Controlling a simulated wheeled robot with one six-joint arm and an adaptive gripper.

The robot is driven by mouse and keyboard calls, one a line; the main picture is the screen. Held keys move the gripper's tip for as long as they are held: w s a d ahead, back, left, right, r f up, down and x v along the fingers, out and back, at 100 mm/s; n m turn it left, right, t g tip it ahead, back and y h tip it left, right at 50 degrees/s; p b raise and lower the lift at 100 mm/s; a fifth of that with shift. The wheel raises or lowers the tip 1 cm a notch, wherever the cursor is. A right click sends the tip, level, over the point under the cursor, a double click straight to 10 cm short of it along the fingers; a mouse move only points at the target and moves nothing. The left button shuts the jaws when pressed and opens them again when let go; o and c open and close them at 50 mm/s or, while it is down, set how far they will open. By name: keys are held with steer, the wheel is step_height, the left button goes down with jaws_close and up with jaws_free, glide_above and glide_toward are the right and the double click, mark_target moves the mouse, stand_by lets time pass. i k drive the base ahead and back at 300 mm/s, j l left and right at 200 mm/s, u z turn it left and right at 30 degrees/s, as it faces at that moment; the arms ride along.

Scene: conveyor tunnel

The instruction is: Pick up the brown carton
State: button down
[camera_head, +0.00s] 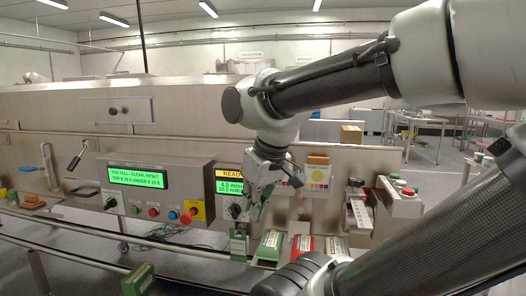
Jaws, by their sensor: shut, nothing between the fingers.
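My gripper (257,212) hangs in front of the control panel, pointing down, well to the left of this carton and lower in the picture. Its fingers look shut, with nothing held.
A green carton (240,243), a green-and-white packet (270,244), a red packet (302,250) and a yellowish packet (336,245) lie below my gripper. Another green carton (138,280) is at lower left. A panel with a green display (136,177) and knobs projects from the machine.

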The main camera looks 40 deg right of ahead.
mark_target(350, 134)
steer(key=i+j+z, duration=0.1)
steer(key=z, duration=0.3)
steer(key=j+z, duration=0.1)
steer(key=z, duration=0.35)
steer(key=i+j+z, duration=0.1)
steer(key=z, duration=0.3)
steer(key=j+z, duration=0.25)
steer(key=z, duration=0.2)
steer(key=l, duration=0.65)
steer(key=z, duration=0.05)
